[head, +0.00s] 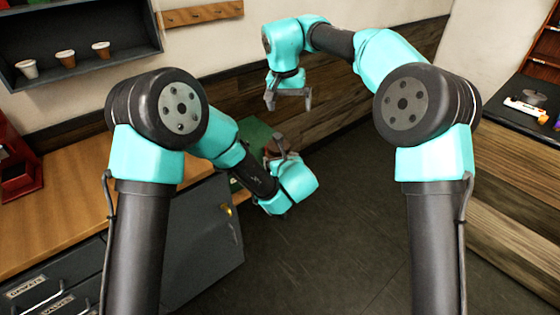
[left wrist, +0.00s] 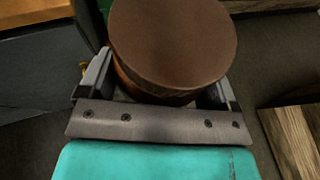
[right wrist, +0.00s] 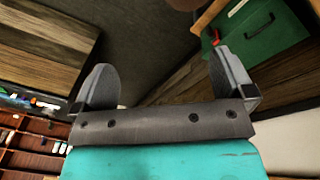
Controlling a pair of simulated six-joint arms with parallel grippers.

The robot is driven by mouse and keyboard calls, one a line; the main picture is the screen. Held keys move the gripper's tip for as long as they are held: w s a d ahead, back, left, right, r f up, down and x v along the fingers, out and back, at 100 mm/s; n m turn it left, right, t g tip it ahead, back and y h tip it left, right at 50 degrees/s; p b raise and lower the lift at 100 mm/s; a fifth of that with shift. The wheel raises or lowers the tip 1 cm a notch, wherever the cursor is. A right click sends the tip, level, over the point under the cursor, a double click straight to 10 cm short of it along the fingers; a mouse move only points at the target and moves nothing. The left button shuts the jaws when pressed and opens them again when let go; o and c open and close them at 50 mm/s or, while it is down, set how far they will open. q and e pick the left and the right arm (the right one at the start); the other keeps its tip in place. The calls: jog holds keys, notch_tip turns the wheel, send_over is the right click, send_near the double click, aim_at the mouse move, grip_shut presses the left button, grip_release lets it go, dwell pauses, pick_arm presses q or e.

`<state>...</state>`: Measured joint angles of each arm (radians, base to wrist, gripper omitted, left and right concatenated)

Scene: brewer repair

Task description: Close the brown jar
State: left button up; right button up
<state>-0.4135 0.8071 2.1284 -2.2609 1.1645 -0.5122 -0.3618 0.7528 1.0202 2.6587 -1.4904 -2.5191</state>
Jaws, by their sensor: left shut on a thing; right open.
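The brown jar (left wrist: 172,45) is in the left wrist view, seen from above, with a flat round brown top and a strip of orange-brown side below it. My left gripper (head: 283,150) is shut around the jar, one finger on each side. In the head view the jar is mostly hidden behind the left gripper. I cannot tell whether its top is fully seated. My right gripper (head: 288,98) is open and empty, apart from the jar and further back in the head view. Its two spread fingers also show in the right wrist view (right wrist: 165,85).
A wooden counter (head: 90,205) with dark drawers is at left, beside a grey open door (head: 200,245). A green box (right wrist: 265,35) shows in the right wrist view. A shelf with small cups (head: 66,58) hangs at upper left. The dark floor (head: 330,240) is clear.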

jog(key=w+d+f+m+t+h, duration=0.1)
jog(key=w+d+f+t+h, duration=0.15)
jog(key=d+f, duration=0.4)
jog(key=w+d+f+m+t+h, duration=0.1)
jog(key=d+f+m+t+h, duration=0.15)
jog(key=d+f, duration=0.4)
jog(key=s+d+f+n+t, duration=0.15)
jog(key=d+f, duration=0.25)
jog(key=f, duration=0.4)
jog(key=s+d+f+n+t, duration=0.1)
jog(key=s+d+f, duration=0.1)
jog(key=d+f, duration=0.4)
jog(key=s+f+n+y, duration=0.2)
jog(key=s+f+y, duration=0.3)
jog(key=s+f, duration=0.75)
jog(key=s+a+f+g+y, duration=0.1)
jog(key=s+f+g+y, duration=0.1)
jog(key=s, duration=0.8)
jog(key=s+a+f+g+y, duration=0.2)
jog(key=s+f+g, duration=0.3)
jog(key=s, duration=0.5)
jog(key=shift+f+y, duration=0.65)
jog(key=shift+y, duration=0.05)
pick_arm(q)
jog(key=shift+a+r, duration=0.1)
pick_arm(e)
jog(key=shift+a+g, duration=0.1)
jog(key=shift+g, duration=0.15)
